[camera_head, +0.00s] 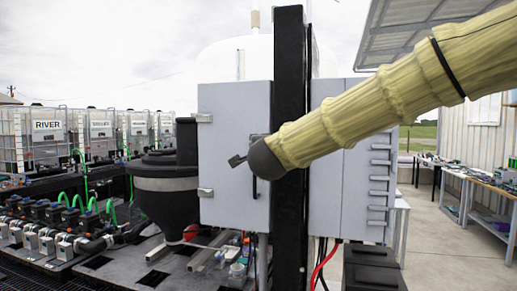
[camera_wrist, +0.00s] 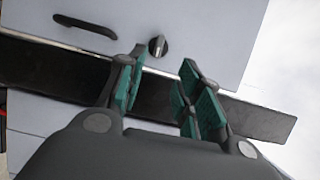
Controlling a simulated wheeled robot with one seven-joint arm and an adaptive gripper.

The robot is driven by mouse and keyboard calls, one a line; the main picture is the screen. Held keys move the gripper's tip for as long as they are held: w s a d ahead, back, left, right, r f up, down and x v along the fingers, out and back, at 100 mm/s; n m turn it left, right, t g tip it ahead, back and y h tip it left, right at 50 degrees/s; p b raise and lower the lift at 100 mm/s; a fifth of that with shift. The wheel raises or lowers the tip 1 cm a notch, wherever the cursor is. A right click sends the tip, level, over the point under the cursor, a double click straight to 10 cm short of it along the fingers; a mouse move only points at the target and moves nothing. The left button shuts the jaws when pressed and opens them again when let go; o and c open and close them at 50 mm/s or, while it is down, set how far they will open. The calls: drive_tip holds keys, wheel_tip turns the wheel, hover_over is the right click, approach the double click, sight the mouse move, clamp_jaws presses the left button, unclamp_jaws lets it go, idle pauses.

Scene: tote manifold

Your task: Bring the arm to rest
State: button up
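My arm (camera_head: 380,100), in a pale yellow sleeve, reaches from the upper right to the middle of the head view. Its dark rounded end (camera_head: 268,160) is in front of a grey cabinet (camera_head: 232,110). The gripper is mostly hidden there; I cannot tell if the small dark piece left of the end is part of it. In the wrist view my gripper (camera_wrist: 160,88) has its teal-padded fingers apart, with nothing between them. A metal latch (camera_wrist: 158,46) and a black handle (camera_wrist: 85,26) on the cabinet face (camera_wrist: 205,35) show beyond the fingertips, apart from them.
A black post (camera_head: 290,60) stands beside the cabinet and crosses the wrist view as a dark bar (camera_wrist: 50,70). A black hopper (camera_head: 166,190), pumps with green hoses and white totes (camera_head: 30,140) are left. Workbenches (camera_head: 480,190) and open floor (camera_head: 440,255) are right.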

drive_tip(key=shift+f, duration=0.1)
wheel_tip(320, 180, down, 18)
drive_tip(key=w+d+r+n+g, duration=0.1)
drive_tip(key=w+d+n+g, duration=0.1)
drive_tip(key=n, duration=0.1)
drive_tip(key=s+d+f+n+g, duration=0.2)
drive_tip(key=s+f, duration=0.2)
drive_tip(key=f, duration=1)
drive_tip(key=s+d+f+n+g, duration=0.2)
drive_tip(key=s+d+f, duration=0.15)
drive_tip(key=f, duration=0.95)
drive_tip(key=s+d+f+n+g, duration=0.15)
drive_tip(key=s+f, duration=0.35)
drive_tip(key=f, duration=0.9)
drive_tip(key=s+d+f+n+g, duration=0.2)
drive_tip(key=s+d+f+g, duration=0.1)
drive_tip(key=s+f, duration=0.7)
drive_tip(key=s+d+f+n+g, duration=0.2)
drive_tip(key=s+d+f+g, duration=0.1)
drive_tip(key=s+f, duration=0.7)
drive_tip(key=s+d+f+n+g, duration=0.2)
drive_tip(key=s+d+f, duration=0.1)
drive_tip(key=s, duration=0.9)
drive_tip(key=s+d+f+n+g+h, duration=0.1)
drive_tip(key=s+d+f+n+g, duration=0.1)
drive_tip(key=s, duration=1)
wheel_tip(320, 180, down, 2)
drive_tip(key=shift+s+d+f, duration=0.2)
drive_tip(key=shift+s+d, duration=0.1)
drive_tip(key=shift+d, duration=0.4)
